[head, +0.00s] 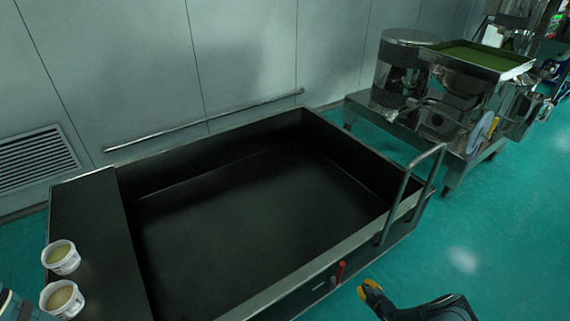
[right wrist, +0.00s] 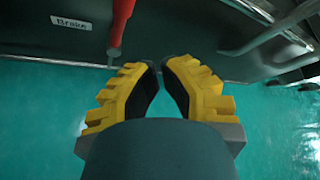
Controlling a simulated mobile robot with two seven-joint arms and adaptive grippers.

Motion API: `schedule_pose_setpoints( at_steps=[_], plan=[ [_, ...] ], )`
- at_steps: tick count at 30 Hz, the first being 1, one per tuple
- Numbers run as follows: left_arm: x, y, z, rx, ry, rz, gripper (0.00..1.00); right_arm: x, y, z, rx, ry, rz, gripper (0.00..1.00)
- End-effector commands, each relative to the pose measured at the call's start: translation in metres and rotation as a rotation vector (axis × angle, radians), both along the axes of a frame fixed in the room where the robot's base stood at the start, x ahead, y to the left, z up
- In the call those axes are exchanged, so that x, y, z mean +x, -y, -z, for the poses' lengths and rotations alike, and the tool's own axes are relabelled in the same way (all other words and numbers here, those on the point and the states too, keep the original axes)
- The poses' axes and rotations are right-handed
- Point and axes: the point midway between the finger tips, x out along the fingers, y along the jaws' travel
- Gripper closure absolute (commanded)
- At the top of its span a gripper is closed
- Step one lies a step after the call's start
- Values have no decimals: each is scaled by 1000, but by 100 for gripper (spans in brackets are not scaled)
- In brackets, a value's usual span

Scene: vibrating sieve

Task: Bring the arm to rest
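My right gripper (head: 371,290) is at the bottom right of the head view, beside the cart's front side and above the teal floor. In the right wrist view its yellow and black fingers (right wrist: 161,75) stand apart at the tips with nothing between them. A red lever (head: 340,271) on the cart is just left of the gripper. The lever also shows in the right wrist view (right wrist: 121,25), ahead of the fingers and not touching them. My left gripper is not in view.
A large dark cart (head: 335,262) with an empty tray fills the middle. Two white tubs, an upper one (head: 61,264) and a lower one (head: 58,312), stand on its left ledge. A "Brake" label (right wrist: 75,23) is beside the lever. Metal sieve machinery (head: 405,55) stands back right.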

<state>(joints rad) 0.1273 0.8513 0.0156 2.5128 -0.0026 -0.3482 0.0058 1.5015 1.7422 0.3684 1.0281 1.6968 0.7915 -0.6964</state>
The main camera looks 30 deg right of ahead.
Motion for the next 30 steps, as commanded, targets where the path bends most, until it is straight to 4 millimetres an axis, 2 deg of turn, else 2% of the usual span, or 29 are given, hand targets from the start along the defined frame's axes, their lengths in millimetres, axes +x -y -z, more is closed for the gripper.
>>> schedule_pose_setpoints(
  at_steps=[5,8,11,14,15,17,18,21,24,27,30],
  plan=[
    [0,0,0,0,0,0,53,6,-5,-1,5,-3,-21,100],
    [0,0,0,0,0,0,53,25,-28,-7,23,-18,-107,100],
    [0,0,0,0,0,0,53,56,-73,-18,48,-55,-274,100],
    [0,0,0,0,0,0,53,83,-135,-35,63,-116,-498,100],
    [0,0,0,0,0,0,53,90,-162,-43,62,-146,-596,100],
    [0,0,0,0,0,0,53,96,-201,-55,50,-196,-745,100],
    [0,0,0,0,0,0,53,97,-228,-65,35,-232,-847,100],
    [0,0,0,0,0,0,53,89,-288,-92,-43,-330,-1114,100],
    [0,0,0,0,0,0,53,71,-334,-119,-165,-419,-1356,100],
    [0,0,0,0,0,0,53,51,-366,-149,-326,-483,-1566,100],
    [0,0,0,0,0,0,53,31,-390,-180,-520,-514,-1745,100]
  ],
)
